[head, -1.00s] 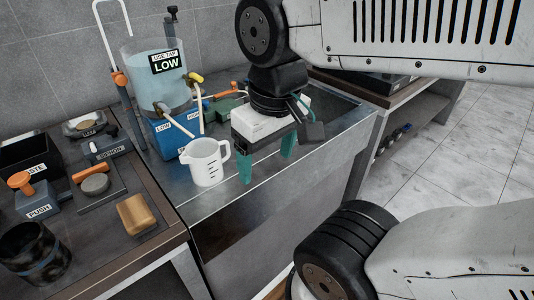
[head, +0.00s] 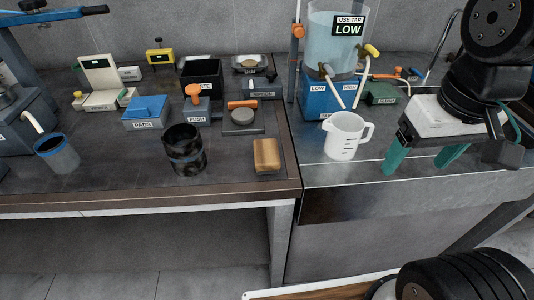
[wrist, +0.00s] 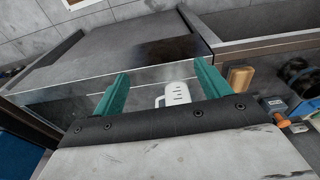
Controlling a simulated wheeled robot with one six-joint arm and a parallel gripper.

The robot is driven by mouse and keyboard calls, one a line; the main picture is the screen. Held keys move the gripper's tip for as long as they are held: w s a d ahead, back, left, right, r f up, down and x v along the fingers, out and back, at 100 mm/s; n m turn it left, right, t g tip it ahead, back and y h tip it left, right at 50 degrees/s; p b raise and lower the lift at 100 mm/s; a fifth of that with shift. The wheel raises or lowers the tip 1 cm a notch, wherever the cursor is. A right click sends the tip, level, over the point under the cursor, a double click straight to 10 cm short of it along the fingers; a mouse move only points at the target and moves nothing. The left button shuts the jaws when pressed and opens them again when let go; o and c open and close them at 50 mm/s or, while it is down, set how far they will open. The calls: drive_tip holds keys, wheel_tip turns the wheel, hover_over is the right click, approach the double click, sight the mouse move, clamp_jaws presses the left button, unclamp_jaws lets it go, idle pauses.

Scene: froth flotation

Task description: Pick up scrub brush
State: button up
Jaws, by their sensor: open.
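A tan, rounded block (head: 266,155) lies flat near the front right edge of the dark worktop. It looks most like the scrub brush, but no bristles show and I cannot be sure. It also shows right of my fingers in the wrist view (wrist: 239,77). My gripper (head: 422,157) has two teal fingers. It is open and empty, above the metal sink bench, to the right of the white jug (head: 345,137) and well right of the block.
A dark mottled cup (head: 184,150) stands left of the block. A clear water tank (head: 335,40) stands behind the jug. Worktop in front of the cup is clear.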

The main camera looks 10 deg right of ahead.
drive_tip(key=shift+o, duration=0.4)
drive_tip(key=g, duration=0.1)
hover_over(266, 150)
drive_tip(key=f, duration=0.8)
drive_tip(key=shift+s+a+f, duration=0.1)
drive_tip(key=shift+s+f, duration=0.15)
drive_tip(key=shift+s, duration=0.1)
drive_tip(key=shift+f, duration=0.2)
drive_tip(key=f, duration=0.7)
drive_tip(key=shift+w+f, duration=0.2)
drive_tip(key=shift+w, duration=0.1)
drive_tip(key=c, duration=1.2)
drive_tip(key=shift+o, duration=0.2)
